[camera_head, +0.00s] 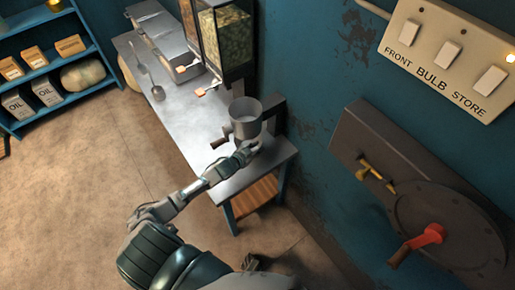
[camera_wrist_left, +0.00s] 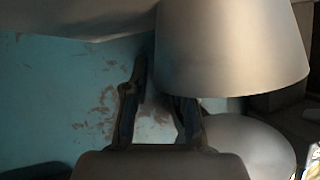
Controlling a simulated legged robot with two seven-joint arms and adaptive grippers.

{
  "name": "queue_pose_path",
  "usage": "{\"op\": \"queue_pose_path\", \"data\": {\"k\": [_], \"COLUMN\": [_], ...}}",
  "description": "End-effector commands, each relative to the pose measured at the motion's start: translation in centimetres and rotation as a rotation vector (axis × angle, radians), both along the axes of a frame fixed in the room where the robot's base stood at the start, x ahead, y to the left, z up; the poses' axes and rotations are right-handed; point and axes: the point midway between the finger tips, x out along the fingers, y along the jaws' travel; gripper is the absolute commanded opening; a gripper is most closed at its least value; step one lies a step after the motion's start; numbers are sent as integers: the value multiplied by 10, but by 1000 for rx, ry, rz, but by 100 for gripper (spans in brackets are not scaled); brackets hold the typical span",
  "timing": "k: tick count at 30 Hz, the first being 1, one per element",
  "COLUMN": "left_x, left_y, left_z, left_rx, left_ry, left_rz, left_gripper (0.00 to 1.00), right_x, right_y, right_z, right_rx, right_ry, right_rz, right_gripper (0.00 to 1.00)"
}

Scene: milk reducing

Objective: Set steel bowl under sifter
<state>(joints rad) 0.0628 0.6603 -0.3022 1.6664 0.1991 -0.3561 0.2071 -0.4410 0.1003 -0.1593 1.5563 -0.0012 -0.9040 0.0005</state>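The sifter (camera_head: 245,116) is a grey metal cup on a bracket at the near end of the steel table, with a wooden crank handle at its left. My left gripper (camera_head: 250,149) is just below and in front of it; its fingers are too small to read there. In the left wrist view, the two dark fingers of my left gripper (camera_wrist_left: 160,95) stand apart with blue wall showing between them. A large tapered metal body (camera_wrist_left: 230,50) covers part of the right finger. A round grey surface (camera_wrist_left: 250,142) lies below it. I cannot clearly identify the steel bowl.
The steel table (camera_head: 190,110) runs along the blue wall. A glass-fronted dispenser (camera_head: 225,42) stands behind the sifter, and a scoop (camera_head: 157,88) lies farther along. A blue shelf (camera_head: 45,70) stands at the far left. A red-handled wall unit (camera_head: 425,237) is at the right. The floor is clear.

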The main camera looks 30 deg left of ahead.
Motion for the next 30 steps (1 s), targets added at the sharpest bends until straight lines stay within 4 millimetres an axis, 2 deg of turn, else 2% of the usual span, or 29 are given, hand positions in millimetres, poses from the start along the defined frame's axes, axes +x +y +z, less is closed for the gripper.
{"op": "queue_pose_path", "data": {"k": [11, 14, 24, 30], "left_x": [-5, -19, -86, -106], "left_y": [-1, 0, 11, 15], "left_z": [4, 11, 40, 48], "left_rx": [2, 3, 2, 0], "left_ry": [1, 1, 2, 1], "left_rz": [-1, -1, -1, 0], "left_gripper": [32, 32, 32, 32], "right_x": [1, -8, -31, -39], "right_y": [0, 0, -4, -6], "right_z": [2, -9, -34, -41], "right_rx": [2, 2, -2, -3], "right_ry": [-7, 9, 21, 24], "right_rz": [0, 2, 7, 8], "right_gripper": [40, 40, 40, 40]}}
